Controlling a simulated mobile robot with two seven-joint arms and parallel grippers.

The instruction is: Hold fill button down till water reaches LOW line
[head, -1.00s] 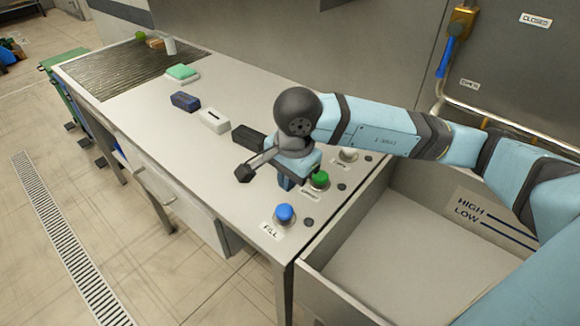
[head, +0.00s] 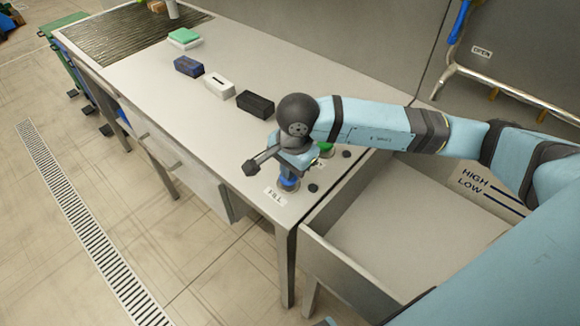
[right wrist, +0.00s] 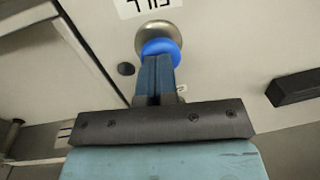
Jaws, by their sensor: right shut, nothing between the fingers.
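The blue fill button (head: 289,184) sits on the counter's near right corner beside a FILL label (head: 275,197). My right gripper (head: 287,174) is shut and empty, pointing down right over it. In the right wrist view the closed fingertips (right wrist: 155,65) overlap the edge of the blue button (right wrist: 161,47); I cannot tell whether they touch or press it. The tank (head: 335,262) right of the counter has HIGH and LOW marks with dark lines (head: 495,198) on its inner wall. Its floor looks plain grey, with no water surface I can make out. My left gripper is out of view.
A green button (head: 325,148) stands just behind the blue one, partly hidden by my right arm. Black (head: 255,104), white (head: 219,86) and dark blue (head: 188,66) blocks line the counter further back. A pipe (head: 500,92) runs along the wall above the tank.

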